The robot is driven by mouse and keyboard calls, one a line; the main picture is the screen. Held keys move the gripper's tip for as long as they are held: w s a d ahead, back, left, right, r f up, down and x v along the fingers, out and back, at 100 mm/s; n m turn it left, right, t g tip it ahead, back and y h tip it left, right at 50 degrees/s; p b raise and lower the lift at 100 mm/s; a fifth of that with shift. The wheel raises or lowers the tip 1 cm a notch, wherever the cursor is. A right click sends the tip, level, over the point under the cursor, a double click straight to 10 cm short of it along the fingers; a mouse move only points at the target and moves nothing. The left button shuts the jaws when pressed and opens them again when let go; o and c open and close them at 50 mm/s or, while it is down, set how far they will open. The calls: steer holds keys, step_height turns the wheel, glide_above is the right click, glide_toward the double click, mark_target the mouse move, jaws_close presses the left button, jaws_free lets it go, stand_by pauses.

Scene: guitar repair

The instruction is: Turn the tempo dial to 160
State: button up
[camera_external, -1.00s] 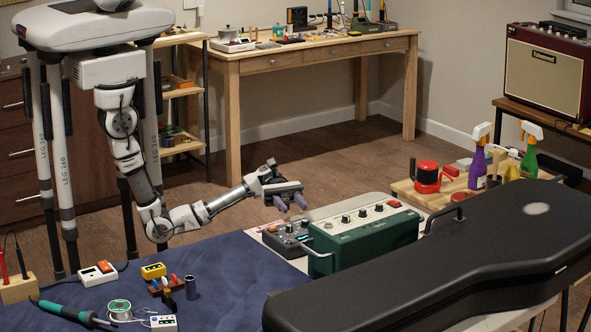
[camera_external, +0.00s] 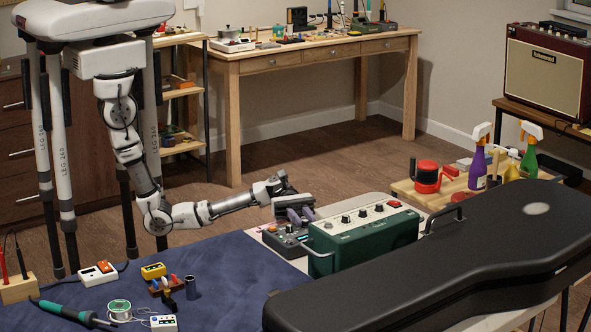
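A small dark grey device (camera_external: 283,241) with knobs and a small lit display stands at the right edge of the blue mat. A larger green box (camera_external: 345,249) with a row of black knobs and a red part on its light top stands right beside it. The printed labels are too small to read, so I cannot tell which knob is the tempo dial or its setting. My gripper (camera_external: 300,214) hangs just above the back of the grey device, fingers pointing down. The fingers look apart with nothing seen between them. Contact with a knob cannot be made out.
A large black guitar case (camera_external: 440,262) lies in front and right of the green box. A board with a red can (camera_external: 427,177) and spray bottles (camera_external: 478,160) is behind. Small tools and a soldering iron (camera_external: 70,313) lie on the blue mat (camera_external: 240,275).

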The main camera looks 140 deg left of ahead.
jaws_close()
steer(key=shift+d+f+y, duration=0.1)
steer(key=shift+d+y, duration=0.05)
steer(key=shift+y, duration=0.15)
steer(key=shift+n+y+b, duration=0.4)
steer(key=shift+n+y, duration=0.1)
steer(key=shift+o, duration=2)
jaws_free()
steer(key=shift+s, duration=0.1)
steer(key=s+a+b, duration=0.2)
steer(key=s+b, duration=0.2)
steer(key=s, duration=0.9)
steer(key=shift+s+a, duration=0.2)
steer(key=shift+a, duration=0.15)
